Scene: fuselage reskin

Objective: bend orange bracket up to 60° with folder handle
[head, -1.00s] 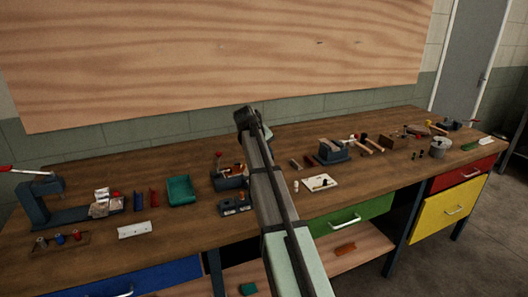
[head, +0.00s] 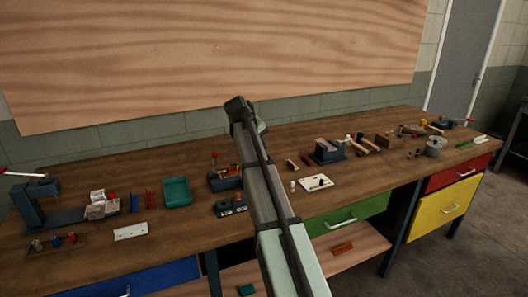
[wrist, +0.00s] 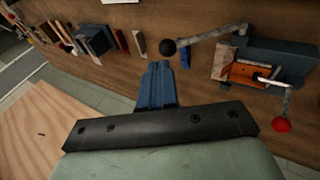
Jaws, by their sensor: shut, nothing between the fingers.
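The orange bracket (wrist: 255,73) sits in the bending tool (wrist: 279,58) at the right of the wrist view. The tool's folder handle (wrist: 208,33) is a grey lever that runs left and ends in a black ball knob (wrist: 169,46). A second lever with a red knob (wrist: 281,125) crosses in front of the bracket. My gripper (wrist: 157,68) is shut and empty; its blue fingers point toward the black knob, which appears just past the tips. I cannot tell whether they touch. In the head view the tool (head: 224,181) is partly behind my arm, and my gripper is hidden.
A green tray (head: 177,190) and a small dark block with holes (head: 231,206) stand near the tool. A white plate (head: 315,183) and a vise (head: 326,152) lie to the right. A lever press (head: 35,205) stands at far left.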

